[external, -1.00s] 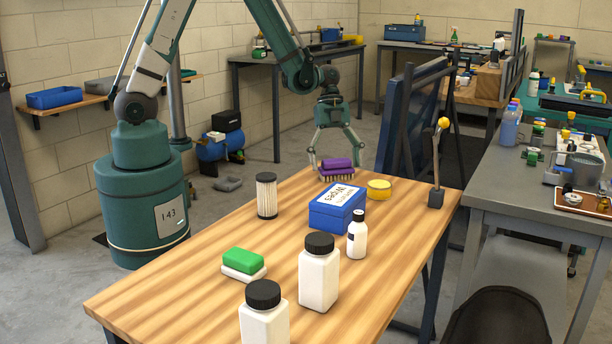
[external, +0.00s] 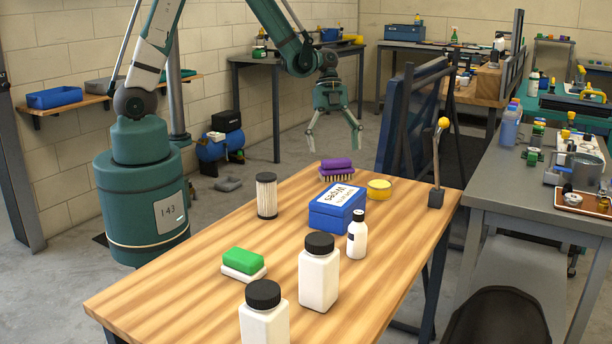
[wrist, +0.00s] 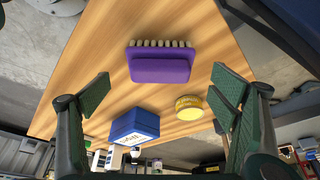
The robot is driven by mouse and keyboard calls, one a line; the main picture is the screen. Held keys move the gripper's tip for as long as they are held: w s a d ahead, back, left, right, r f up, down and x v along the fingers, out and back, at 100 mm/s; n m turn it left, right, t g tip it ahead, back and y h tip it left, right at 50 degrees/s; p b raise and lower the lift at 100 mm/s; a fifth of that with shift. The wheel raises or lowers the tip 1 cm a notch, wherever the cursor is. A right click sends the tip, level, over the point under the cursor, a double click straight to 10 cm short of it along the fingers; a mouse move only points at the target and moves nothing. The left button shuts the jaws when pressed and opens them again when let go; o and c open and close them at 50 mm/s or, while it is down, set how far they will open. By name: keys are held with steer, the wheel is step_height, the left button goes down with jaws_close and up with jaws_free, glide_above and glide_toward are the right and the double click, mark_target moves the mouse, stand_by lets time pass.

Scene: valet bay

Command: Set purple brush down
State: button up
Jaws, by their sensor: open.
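The purple brush (external: 337,169) rests bristles down on the far end of the wooden table (external: 200,277), behind the blue wipes box (external: 336,207). My gripper (external: 335,146) is open and empty, just above the brush and apart from it. In the wrist view the brush (wrist: 160,66) lies on the wood between and beyond my two spread fingers (wrist: 160,108), and neither finger touches it.
A yellow tin (external: 379,190) stands right of the box. A pleated filter (external: 266,195), a small white bottle (external: 357,235), two large white bottles (external: 318,272) and a green-and-white sponge (external: 243,262) occupy the table. A yellow-knobbed lever (external: 437,165) stands at its right corner.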

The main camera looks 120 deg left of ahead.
steer(key=p+v, duration=0.1)
steer(key=v, duration=0.5)
steer(key=shift+r, duration=0.3)
stand_by(0.5)
steer(key=w+d+r+n+y, duration=0.1)
steer(key=w+d+r+n, duration=0.1)
steer(key=d+r, duration=0.6)
steer(key=w+d+r+n+y, duration=0.15)
steer(key=d+r, duration=0.25)
steer(key=d, duration=0.9)
steer(key=s+d+r+n+t, duration=0.1)
steer(key=s+d+r, duration=0.1)
steer(key=d, duration=0.5)
steer(key=s+d+r+n+t, duration=0.1)
steer(key=s+d+r+n, duration=0.1)
steer(key=d, duration=0.5)
steer(key=s+d+r+n+t, duration=0.2)
steer(key=s+d+r, duration=0.1)
steer(key=d, duration=0.5)
steer(key=shift+s+y, duration=0.35)
steer(key=shift+s, duration=0.45)
